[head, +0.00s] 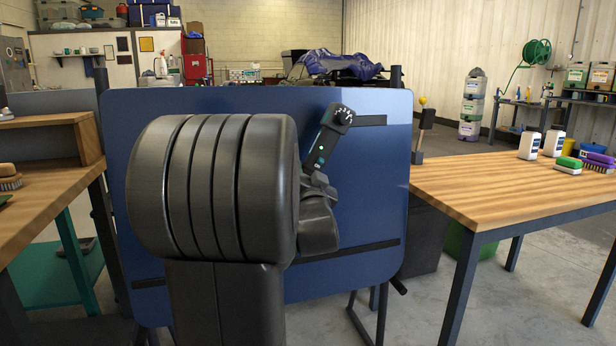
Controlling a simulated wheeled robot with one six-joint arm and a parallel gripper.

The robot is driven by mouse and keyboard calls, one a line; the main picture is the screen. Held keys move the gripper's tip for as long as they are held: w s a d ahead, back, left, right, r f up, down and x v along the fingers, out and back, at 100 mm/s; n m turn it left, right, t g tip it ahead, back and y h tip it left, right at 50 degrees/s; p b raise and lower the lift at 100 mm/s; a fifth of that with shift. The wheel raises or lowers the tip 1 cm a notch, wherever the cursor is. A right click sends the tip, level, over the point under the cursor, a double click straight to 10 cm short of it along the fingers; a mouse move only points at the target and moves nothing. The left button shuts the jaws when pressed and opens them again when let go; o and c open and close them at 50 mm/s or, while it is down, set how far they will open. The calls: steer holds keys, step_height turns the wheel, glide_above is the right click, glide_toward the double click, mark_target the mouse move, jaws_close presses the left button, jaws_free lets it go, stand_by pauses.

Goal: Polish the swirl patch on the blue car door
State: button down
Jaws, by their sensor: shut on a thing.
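The blue car door (365,215) stands upright in front of me as a broad panel, with a black strip at its upper right and black trim along its lower part. My gripper (317,181) is in front of the right half of the door. It is shut on a dark hand-held tool (326,143) with a small green light. The tool tilts up and to the right; its head, with white marks, is near the black strip. I cannot tell whether it touches the door. I cannot make out the swirl patch; my arm hides much of the door's left and middle.
A wooden bench (500,185) stands close on the right, with white bottles (529,143), a green-topped block (568,165) and a brush (597,162). Another wooden bench (45,150) stands on the left, near a teal stand (75,275). Floor shows between the door and right bench.

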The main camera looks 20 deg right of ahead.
mark_target(308, 164)
steer(key=shift+r, duration=0.45)
steer(key=shift+w+r+p, duration=0.15)
steer(key=shift+r+p, duration=0.7)
steer(key=shift+r, duration=0.45)
steer(key=shift+w+a+r+p, duration=0.1)
steer(key=shift+r+p, duration=0.65)
steer(key=shift+r, duration=0.45)
steer(key=shift+a, duration=0.15)
steer(key=shift+a+b, duration=0.5)
steer(key=shift+a, duration=0.5)
